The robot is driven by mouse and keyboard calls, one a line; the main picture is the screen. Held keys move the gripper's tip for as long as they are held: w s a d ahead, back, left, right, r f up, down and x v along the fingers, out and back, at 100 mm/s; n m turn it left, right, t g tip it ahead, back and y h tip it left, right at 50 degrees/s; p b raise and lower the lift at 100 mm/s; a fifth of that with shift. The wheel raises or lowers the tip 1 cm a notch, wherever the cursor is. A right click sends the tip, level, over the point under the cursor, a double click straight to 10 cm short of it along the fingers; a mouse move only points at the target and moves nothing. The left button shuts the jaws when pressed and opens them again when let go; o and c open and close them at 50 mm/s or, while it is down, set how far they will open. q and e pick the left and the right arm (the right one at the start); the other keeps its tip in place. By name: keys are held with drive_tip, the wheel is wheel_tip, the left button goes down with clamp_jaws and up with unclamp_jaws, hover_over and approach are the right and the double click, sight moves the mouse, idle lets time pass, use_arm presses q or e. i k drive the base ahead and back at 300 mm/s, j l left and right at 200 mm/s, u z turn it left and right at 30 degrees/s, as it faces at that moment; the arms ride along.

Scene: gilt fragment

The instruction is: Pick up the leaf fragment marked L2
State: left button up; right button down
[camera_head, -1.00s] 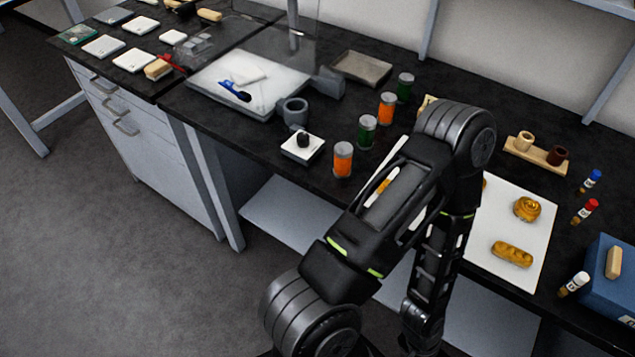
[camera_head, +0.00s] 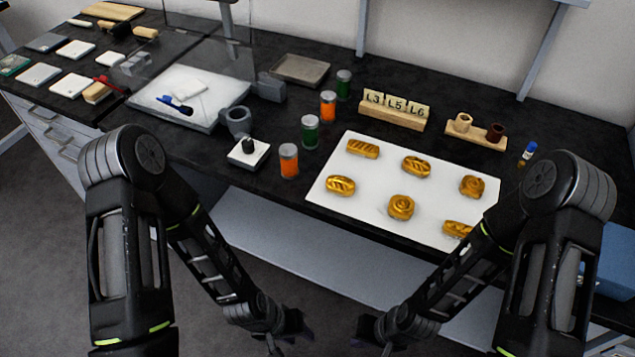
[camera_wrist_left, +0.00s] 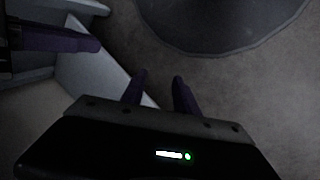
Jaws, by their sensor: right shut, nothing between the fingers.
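Several golden carved leaf fragments lie spaced apart on a white sheet (camera_head: 335,200) on the dark bench in the head view. They include long ones (camera_head: 340,186) and round ones (camera_head: 400,207); the lower right one (camera_head: 457,229) is partly behind my right arm. I can read no L2 mark on any of them. My left gripper (camera_head: 292,335) is low in front of the bench; in the left wrist view its two purple fingers (camera_wrist_left: 160,88) are apart with nothing between them. My right gripper (camera_head: 372,332) is low too, shut and empty. Neither touches a fragment.
A wooden block (camera_head: 392,117) holds tiles reading L3, L5, L6. Orange jars (camera_head: 289,161) and green jars (camera_head: 310,132) stand left of the sheet, near a small scale (camera_head: 249,152). A wooden cup holder (camera_head: 475,135) stands behind right. A blue box (camera_head: 612,262) is at right.

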sight(339, 185)
drive_tip(key=k+l+z, duration=0.7)
drive_tip(key=i+l, duration=0.05)
